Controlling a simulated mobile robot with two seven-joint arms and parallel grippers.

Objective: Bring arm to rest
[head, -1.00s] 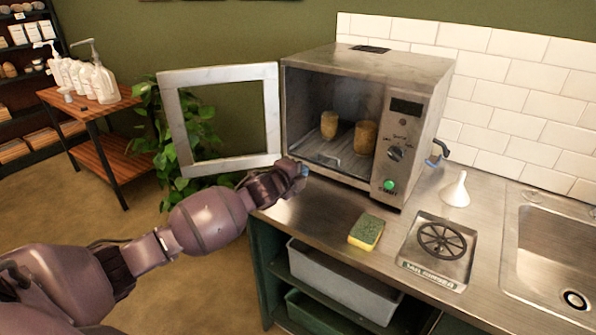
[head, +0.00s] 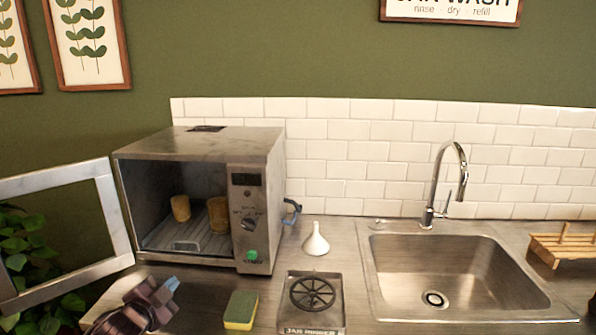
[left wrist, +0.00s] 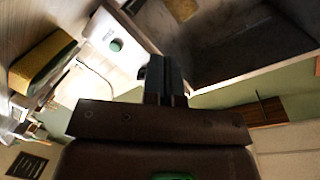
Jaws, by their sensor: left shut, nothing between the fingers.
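My left gripper (head: 165,287) is low at the left of the head view, in front of the open oven-like steel cabinet (head: 258,150). It is shut and empty. In the left wrist view its closed fingers (left wrist: 165,75) point toward the cabinet's front edge, beside the panel with the green button (left wrist: 116,45). Two tan jars, one at the left (head: 180,208) and one at the right (head: 218,214), stand inside the cabinet. Its door (head: 122,215) is swung open to the left. My right gripper is not seen clearly; a dark part shows at the bottom edge of the head view.
A green and yellow sponge (head: 240,311) lies on the counter right of my left gripper. A jar rinser (head: 312,296), a white funnel (head: 316,241), a sink (head: 440,275) and a wooden rack (head: 565,248) stand further right. A plant (head: 35,265) is behind the door.

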